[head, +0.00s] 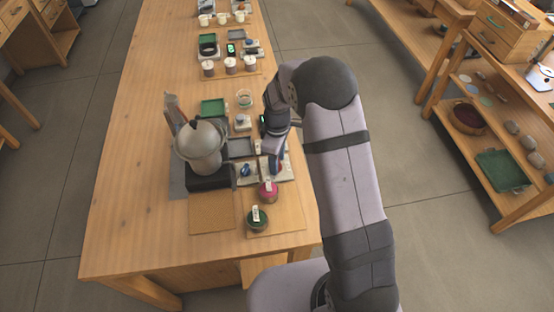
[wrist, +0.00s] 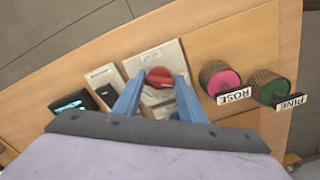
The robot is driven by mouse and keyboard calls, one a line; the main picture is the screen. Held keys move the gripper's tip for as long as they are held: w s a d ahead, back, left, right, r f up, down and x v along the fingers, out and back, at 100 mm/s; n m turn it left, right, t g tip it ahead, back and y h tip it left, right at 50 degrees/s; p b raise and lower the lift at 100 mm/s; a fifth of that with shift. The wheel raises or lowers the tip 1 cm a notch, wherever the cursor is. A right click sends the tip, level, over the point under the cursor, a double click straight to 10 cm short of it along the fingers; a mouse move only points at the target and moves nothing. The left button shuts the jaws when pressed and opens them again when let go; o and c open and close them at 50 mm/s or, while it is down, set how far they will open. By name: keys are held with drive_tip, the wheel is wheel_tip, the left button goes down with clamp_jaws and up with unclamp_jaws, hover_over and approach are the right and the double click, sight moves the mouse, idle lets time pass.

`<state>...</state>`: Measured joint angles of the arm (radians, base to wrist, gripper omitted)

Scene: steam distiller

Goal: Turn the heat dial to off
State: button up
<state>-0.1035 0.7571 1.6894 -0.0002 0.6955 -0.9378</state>
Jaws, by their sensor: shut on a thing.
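The heat dial is a red knob (wrist: 159,77) on a light plate (wrist: 150,55) in the wrist view. My gripper (wrist: 155,85) has its two blue fingers on either side of the knob, and it is shut on it. In the head view my gripper (head: 274,165) reaches down to the panel beside the distiller, and the arm hides the knob there. The steam distiller (head: 200,142) is a grey domed pot on a dark base. The marking that the dial points at cannot be read.
Two round jars, ROSE with a pink top (wrist: 225,83) and PINE with a green top (wrist: 275,92), stand to the right of the panel. A dark switch (wrist: 106,94) and a small display (wrist: 72,104) lie to its left. A cork mat (head: 211,213) lies in front of the distiller.

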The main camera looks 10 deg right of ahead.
idle(0.5)
drive_tip(key=o, duration=1.1)
drive_tip(key=shift+c, duration=0.2)
wheel_tip(320, 180, up, 6)
drive_tip(key=shift+r+b, duration=0.2)
drive_tip(key=shift+b, duration=0.7)
drive_tip(key=shift+r, duration=0.5)
drive_tip(key=shift+s, duration=0.1)
drive_tip(key=s+d+r+m, duration=0.1)
drive_tip(key=s+d+m, duration=0.1)
drive_tip(key=s+m, duration=0.4)
drive_tip(key=s+d+r+m, duration=0.1)
drive_tip(key=s+m, duration=0.5)
drive_tip(key=s, duration=1)
drive_tip(key=shift+s+d, duration=0.3)
drive_tip(key=shift+d, duration=0.55)
